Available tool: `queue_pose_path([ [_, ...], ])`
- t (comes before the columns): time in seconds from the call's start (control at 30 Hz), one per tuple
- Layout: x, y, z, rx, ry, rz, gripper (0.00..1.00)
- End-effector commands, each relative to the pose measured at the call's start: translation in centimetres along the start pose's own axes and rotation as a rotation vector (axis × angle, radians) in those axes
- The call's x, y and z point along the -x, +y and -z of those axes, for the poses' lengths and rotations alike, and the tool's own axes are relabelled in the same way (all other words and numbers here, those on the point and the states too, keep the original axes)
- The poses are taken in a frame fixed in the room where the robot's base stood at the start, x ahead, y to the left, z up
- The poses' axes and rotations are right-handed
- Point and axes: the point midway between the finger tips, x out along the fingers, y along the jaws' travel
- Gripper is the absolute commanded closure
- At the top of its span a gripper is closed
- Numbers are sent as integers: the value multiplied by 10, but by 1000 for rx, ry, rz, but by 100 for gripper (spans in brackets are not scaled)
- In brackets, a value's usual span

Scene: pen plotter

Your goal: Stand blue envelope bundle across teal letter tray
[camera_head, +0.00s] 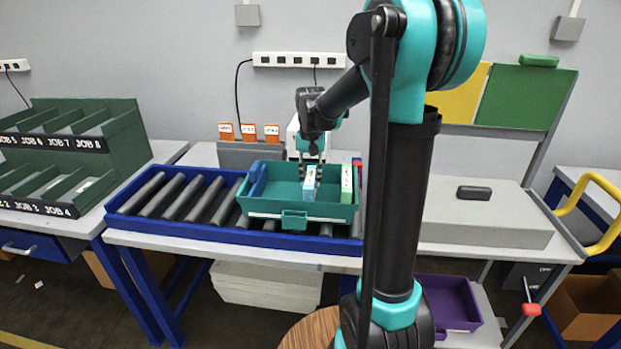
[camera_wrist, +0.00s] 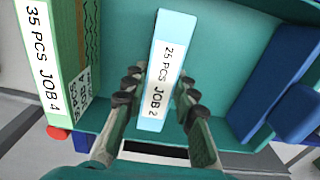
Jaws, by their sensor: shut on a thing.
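The light blue envelope bundle (camera_wrist: 176,32), labelled "25 PCS JOB 2", stands on edge between my fingers in the wrist view. My gripper (camera_wrist: 158,98) is shut on it, one finger on each side. In the head view my gripper (camera_head: 312,172) points down into the teal letter tray (camera_head: 293,218), with the light blue bundle (camera_head: 309,190) inside the tray's walls. I cannot tell whether the bundle touches the tray floor. The tray also shows in the wrist view (camera_wrist: 225,45).
A green bundle (camera_head: 347,184) labelled "35 PCS JOB 4" stands at the tray's right end. A dark blue block (camera_head: 258,178) is at its left end. The tray sits on a blue roller conveyor (camera_head: 180,224). Open space lies between the light blue bundle and the block.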

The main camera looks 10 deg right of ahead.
Motion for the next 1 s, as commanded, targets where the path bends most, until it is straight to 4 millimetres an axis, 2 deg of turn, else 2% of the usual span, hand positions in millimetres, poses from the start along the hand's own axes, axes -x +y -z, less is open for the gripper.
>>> queue_pose_path([
  [0.1, -2, 0, 0, 0, 0, 0, 100],
  [0.13, -2, 0, 0, 0, 0, 0, 71],
  [0.3, -2, 0, 0, 0, 0, 0, 52],
  [0.67, 2, 0, 0, 0, 0, 0, 52],
  [0.77, 14, 0, 0, 0, 0, 0, 52],
  [1.0, 61, 0, 0, 0, 0, 0, 52],
])
